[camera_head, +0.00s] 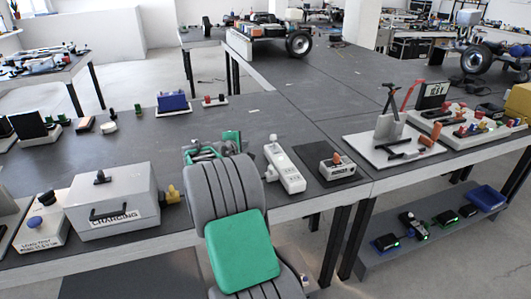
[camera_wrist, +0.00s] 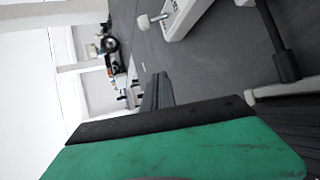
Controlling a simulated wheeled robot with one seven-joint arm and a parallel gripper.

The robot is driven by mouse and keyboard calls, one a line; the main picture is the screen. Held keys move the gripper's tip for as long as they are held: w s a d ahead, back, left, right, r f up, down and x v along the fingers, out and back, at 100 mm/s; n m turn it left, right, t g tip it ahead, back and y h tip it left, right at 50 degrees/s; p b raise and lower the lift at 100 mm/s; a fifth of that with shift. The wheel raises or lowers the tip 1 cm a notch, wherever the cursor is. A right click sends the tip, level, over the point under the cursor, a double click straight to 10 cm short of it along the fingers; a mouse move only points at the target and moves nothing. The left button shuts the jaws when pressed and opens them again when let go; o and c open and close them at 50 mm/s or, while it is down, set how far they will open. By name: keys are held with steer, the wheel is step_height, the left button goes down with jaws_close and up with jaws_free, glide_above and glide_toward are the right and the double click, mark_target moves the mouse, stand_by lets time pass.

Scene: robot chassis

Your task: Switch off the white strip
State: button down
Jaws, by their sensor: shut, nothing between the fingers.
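The white strip (camera_head: 283,167) lies on the dark table in the head view, just right of my arm. My gripper (camera_wrist: 157,78) shows in the wrist view as narrow dark fingers, closed together and empty, beyond the green body. The fingers appear apart from any object. In the head view my grey and green arm hides part of the table, and I cannot clearly make out the fingers there.
A grey charging box (camera_head: 112,203) stands left of my arm. A small device on a dark mat (camera_head: 340,166) lies right of the strip. A white device with a knob (camera_wrist: 180,18) shows in the wrist view. The table behind the strip is mostly clear.

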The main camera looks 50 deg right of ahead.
mark_target(273, 137)
steer(key=shift+s+d+f+n+h, duration=0.15)
steer(key=shift+d+h, duration=0.1)
steer(key=shift+d, duration=0.35)
steer(key=shift+s+d+n+h, duration=0.15)
steer(key=shift+d+h, duration=0.1)
steer(key=shift+d, duration=0.3)
steer(key=shift+w, duration=0.1)
steer(key=x, duration=0.9)
steer(key=shift+d+f, duration=0.2)
steer(key=shift+d, duration=0.05)
steer(key=shift+d+r, duration=0.15)
steer(key=shift+d, duration=0.2)
steer(key=s, duration=0.1)
steer(key=s+r, duration=0.1)
steer(key=shift+s, duration=0.3)
steer(key=shift+s+d, duration=0.1)
steer(key=shift+s, duration=0.4)
